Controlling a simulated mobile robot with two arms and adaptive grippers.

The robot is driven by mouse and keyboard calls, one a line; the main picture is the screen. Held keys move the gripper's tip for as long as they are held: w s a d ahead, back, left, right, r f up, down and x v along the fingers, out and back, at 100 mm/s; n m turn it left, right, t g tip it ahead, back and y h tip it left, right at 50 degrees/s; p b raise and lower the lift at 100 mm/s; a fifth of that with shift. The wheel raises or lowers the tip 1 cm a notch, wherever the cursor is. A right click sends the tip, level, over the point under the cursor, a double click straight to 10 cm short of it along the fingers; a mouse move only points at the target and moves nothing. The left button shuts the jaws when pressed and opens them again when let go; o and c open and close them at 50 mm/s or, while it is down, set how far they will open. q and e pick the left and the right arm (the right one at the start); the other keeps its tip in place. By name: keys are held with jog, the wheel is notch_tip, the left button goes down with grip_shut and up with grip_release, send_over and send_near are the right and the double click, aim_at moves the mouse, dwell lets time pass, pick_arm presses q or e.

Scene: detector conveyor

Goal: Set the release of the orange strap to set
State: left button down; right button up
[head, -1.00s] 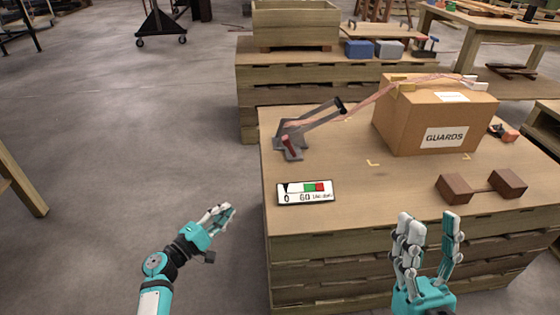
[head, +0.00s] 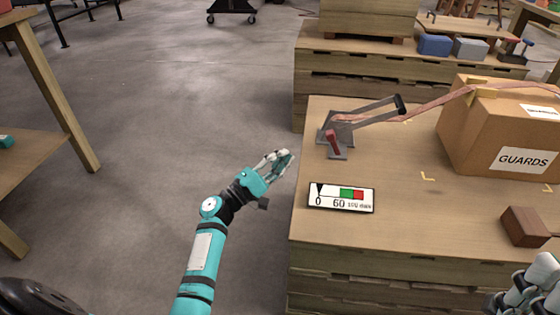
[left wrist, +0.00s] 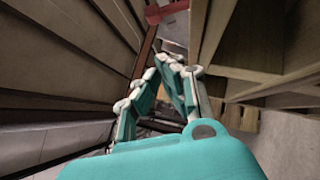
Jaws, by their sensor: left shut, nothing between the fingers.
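The orange strap (head: 436,103) looks pinkish. It runs from a grey metal ratchet (head: 340,130) on the wooden bench up over the cardboard box. The ratchet's long grey handle with a black grip (head: 400,104) is raised at a slant to the right. A short red lever (head: 333,142) stands at the ratchet's front; I take it for the release. My left gripper (head: 290,155) is shut and empty, just off the bench's left edge, left of the red lever and apart from it. Its fingers (left wrist: 182,62) converge in the left wrist view. My right gripper (head: 525,288) is partly cut off at the lower right.
A gauge plate (head: 341,198) marked 0 and 60 lies at the bench's front left. The cardboard box (head: 480,146) labelled GUARDS stands at the right. A brown block (head: 525,227) lies in front of it. Open floor (head: 150,120) lies left of the bench (head: 420,225).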

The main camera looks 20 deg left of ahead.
aim_at(334, 142)
pick_arm(q)
jog(key=x, duration=0.2)
jog(key=d+x, duration=0.1)
jog(key=x, duration=0.4)
jog(key=shift+s+d+r+b, duration=0.1)
jog(key=shift+d+r+b, duration=0.2)
jog(key=shift+d+r, duration=0.3)
jog(key=shift+d, duration=0.05)
jog(key=shift+d+r, duration=0.15)
jog(key=shift+d, duration=0.3)
jog(key=shift+r+m+p, duration=0.2)
jog(key=shift+m+p, duration=0.1)
jog(key=shift+p, duration=0.25)
